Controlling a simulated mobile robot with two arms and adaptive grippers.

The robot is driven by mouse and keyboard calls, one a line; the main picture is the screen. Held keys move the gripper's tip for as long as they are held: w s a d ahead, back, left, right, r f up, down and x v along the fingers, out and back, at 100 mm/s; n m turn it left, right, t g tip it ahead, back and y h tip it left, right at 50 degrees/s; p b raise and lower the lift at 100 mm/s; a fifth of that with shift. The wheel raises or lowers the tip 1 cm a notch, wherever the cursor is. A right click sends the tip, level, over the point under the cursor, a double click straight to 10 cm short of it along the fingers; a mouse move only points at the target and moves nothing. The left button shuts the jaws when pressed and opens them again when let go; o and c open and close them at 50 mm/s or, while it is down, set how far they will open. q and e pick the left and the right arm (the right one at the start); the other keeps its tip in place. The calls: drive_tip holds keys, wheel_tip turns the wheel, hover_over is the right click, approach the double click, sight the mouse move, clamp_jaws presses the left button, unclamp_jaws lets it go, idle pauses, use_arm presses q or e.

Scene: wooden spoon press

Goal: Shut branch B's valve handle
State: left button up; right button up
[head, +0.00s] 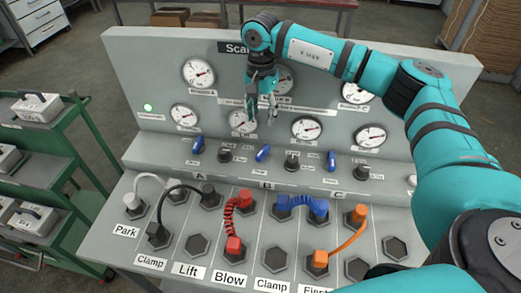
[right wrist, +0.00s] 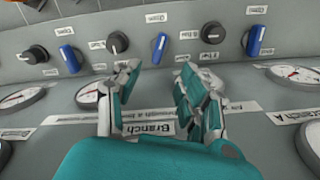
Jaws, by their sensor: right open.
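Branch B's valve handle (head: 263,153) is the middle of three blue handles on the grey panel, above the letter B. It stands near upright, leaning slightly. My right gripper (head: 261,120) hangs in front of the panel above this handle, fingers downward, open and empty. In the right wrist view the gripper (right wrist: 158,72) has its fingers apart, with the blue handle (right wrist: 158,47) beyond and between the tips, not touched. A "Branch" label (right wrist: 152,137) lies below the fingers there. My left gripper is not in view.
Blue handles A (head: 198,145) and C (head: 331,161) flank it. Black knobs (head: 225,152) (head: 291,162) sit between the handles. Several gauges (head: 198,73) are on the panel. Coloured hoses (head: 240,213) cross the lower shelf. A green cart (head: 62,150) stands left.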

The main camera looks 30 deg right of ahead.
sight(261, 152)
wheel_tip(261, 152, down, 15)
drive_tip(key=p, duration=0.3)
drive_tip(key=shift+w+f, duration=0.1)
drive_tip(key=shift+f, duration=0.05)
clamp_jaws()
